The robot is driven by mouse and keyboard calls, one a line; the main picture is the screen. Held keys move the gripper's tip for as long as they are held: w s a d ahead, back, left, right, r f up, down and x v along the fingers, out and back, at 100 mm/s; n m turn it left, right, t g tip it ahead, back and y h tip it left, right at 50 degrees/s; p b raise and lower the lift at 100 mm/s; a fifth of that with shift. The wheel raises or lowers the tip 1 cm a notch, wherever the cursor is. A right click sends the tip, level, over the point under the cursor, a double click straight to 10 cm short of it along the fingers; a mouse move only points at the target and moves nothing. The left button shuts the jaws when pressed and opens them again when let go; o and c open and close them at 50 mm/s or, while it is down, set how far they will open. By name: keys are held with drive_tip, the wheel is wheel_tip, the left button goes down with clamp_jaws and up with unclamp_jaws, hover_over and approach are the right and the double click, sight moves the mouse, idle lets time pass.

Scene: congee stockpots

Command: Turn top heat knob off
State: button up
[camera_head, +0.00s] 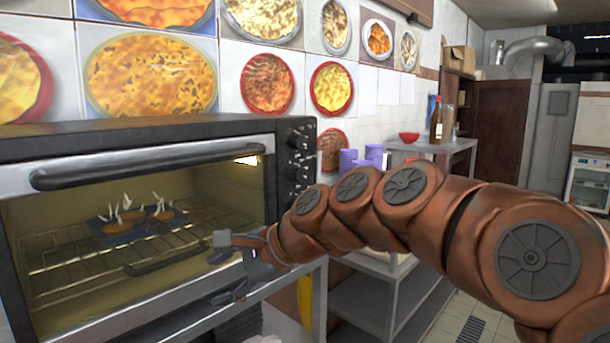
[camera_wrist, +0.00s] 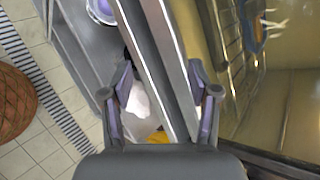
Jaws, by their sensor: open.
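The oven (camera_head: 140,130) stands at the left in the head view, with a dark column of knobs down the right side of its front. The top heat knob (camera_head: 299,140) is at the upper end of this column. Its exact setting is too small to read. My gripper (camera_head: 226,268) is open and empty in front of the oven's lower right part, well below the top knob and apart from it. In the wrist view my gripper (camera_wrist: 160,85) has its fingers spread on both sides of a long metal edge. The knobs do not show in the wrist view.
Food on a dark tray (camera_head: 125,225) sits on the oven's wire rack. A dark handle bar (camera_head: 150,166) runs across the upper front. Purple cups (camera_head: 347,160) stand right of the oven. A metal shelf unit (camera_head: 390,290) is below my arm, with tiled floor to its right.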

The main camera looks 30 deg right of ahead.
drive_tip(key=w+d+r+m+t, duration=0.4)
drive_tip(key=d+r+m, duration=0.3)
drive_tip(key=d+r, duration=0.35)
drive_tip(key=m+t+h, duration=0.3)
drive_tip(key=m+t, duration=0.2)
drive_tip(key=m, duration=0.4)
approach(302, 142)
drive_tip(key=shift+w+a+p, duration=0.3)
drive_tip(key=shift+w+p, duration=0.05)
drive_tip(key=shift+w, duration=1.05)
drive_tip(key=shift+w+a+p, duration=0.3)
drive_tip(key=shift+w+p, duration=0.1)
drive_tip(key=shift+w, duration=0.95)
drive_tip(key=shift+w+a+p, duration=0.3)
drive_tip(key=shift+w+p, duration=0.05)
drive_tip(key=shift+w, duration=1.05)
clamp_jaws()
